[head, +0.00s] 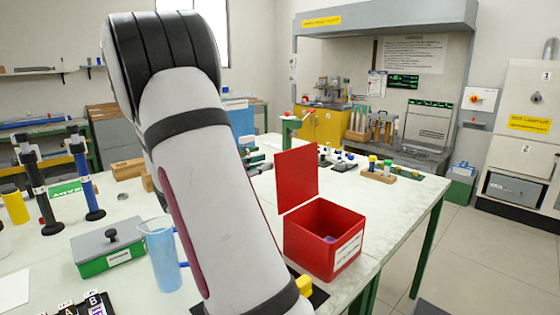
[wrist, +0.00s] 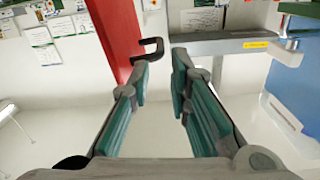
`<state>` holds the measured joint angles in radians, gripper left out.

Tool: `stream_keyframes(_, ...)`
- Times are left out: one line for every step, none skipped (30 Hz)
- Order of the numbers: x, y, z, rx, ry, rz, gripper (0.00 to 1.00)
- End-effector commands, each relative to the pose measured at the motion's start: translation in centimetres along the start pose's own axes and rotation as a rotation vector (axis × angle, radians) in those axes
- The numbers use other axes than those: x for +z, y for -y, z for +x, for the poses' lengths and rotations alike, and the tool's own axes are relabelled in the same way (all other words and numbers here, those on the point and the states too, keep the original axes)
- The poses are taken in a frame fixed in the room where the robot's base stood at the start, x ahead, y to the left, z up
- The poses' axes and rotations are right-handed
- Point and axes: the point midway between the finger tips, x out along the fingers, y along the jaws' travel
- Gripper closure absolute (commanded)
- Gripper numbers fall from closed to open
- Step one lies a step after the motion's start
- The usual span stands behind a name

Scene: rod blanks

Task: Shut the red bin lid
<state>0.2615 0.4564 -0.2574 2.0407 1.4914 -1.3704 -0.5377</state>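The red bin (head: 308,252) stands near the right edge of the white table, with a white label on its front and something small inside. Its red lid (head: 297,178) stands upright at the back left of the bin, so the bin is open. In the wrist view a red panel (wrist: 116,24) with a dark bracket-like handle (wrist: 148,48) is at the upper left; I cannot tell for sure that it is the lid. My gripper (wrist: 160,70) has a gap between its teal fingers and holds nothing. The handle shows close to the left fingertip; contact is unclear. The head view does not show the fingers.
A blue jug (head: 162,255) and a green box with a grey lid (head: 108,252) stand left of my arm. Dark and blue upright tools (head: 85,178) stand farther left. A wooden block with coloured pieces (head: 379,175) lies behind the bin. The tabletop right of the bin is clear.

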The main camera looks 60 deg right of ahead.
Motion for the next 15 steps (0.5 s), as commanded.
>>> stream_keyframes(0.0,-0.1,1.1,0.004,-0.001,0.000,0.82)
stream_keyframes(0.0,-0.1,1.8,0.004,-0.001,0.000,0.82)
stream_keyframes(0.1,-0.1,2.5,0.004,0.000,0.000,0.82)
stream_keyframes(0.0,-0.1,3.1,0.003,-0.001,0.000,0.82)
stream_keyframes(0.0,-0.1,3.6,0.003,-0.002,0.000,0.82)
stream_keyframes(0.1,0.0,4.3,0.003,0.000,0.000,0.82)
stream_keyframes(0.0,-0.1,4.8,0.003,-0.001,0.000,0.82)
stream_keyframes(0.0,-0.1,5.2,0.002,-0.001,0.000,0.82)
stream_keyframes(0.1,0.0,5.7,0.001,0.000,0.000,0.82)
stream_keyframes(0.1,0.0,6.1,0.001,0.000,0.000,0.82)
stream_keyframes(0.1,0.0,6.4,0.001,0.000,0.001,0.82)
stream_keyframes(0.0,0.0,6.8,0.000,-0.001,0.001,0.82)
stream_keyframes(0.0,0.0,7.0,-0.001,-0.001,0.001,0.82)
stream_keyframes(0.0,0.1,7.2,-0.001,-0.001,0.001,0.82)
stream_keyframes(0.0,0.1,7.4,-0.001,0.000,0.001,0.82)
